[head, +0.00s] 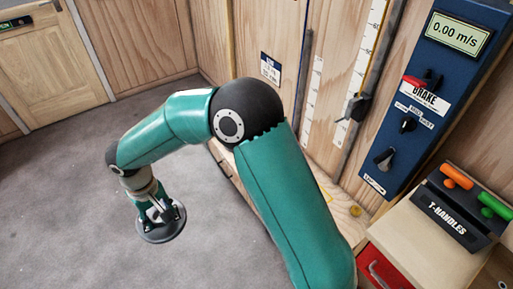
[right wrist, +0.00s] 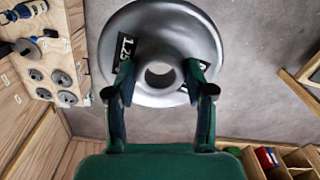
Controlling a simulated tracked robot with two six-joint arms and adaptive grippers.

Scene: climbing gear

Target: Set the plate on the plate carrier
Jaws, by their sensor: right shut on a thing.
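The plate (head: 160,232) is a round grey disc with a centre hole, and its face in the right wrist view (right wrist: 150,22) bears a "1.25" label. My right gripper (head: 162,212) is shut on the plate; its two fingers (right wrist: 159,78) sit on either side of the hub in the right wrist view. In the head view it holds the plate roughly flat over the grey floor. I cannot make out the plate carrier for certain in either view. My left gripper is not in view.
A blue panel (head: 420,110) with a brake lever and a T-handles rack (head: 450,212) stand at the right by the wooden wall. A board with several small grey discs (right wrist: 66,98) is at the left in the right wrist view. Open carpet (head: 60,210) lies left of my arm.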

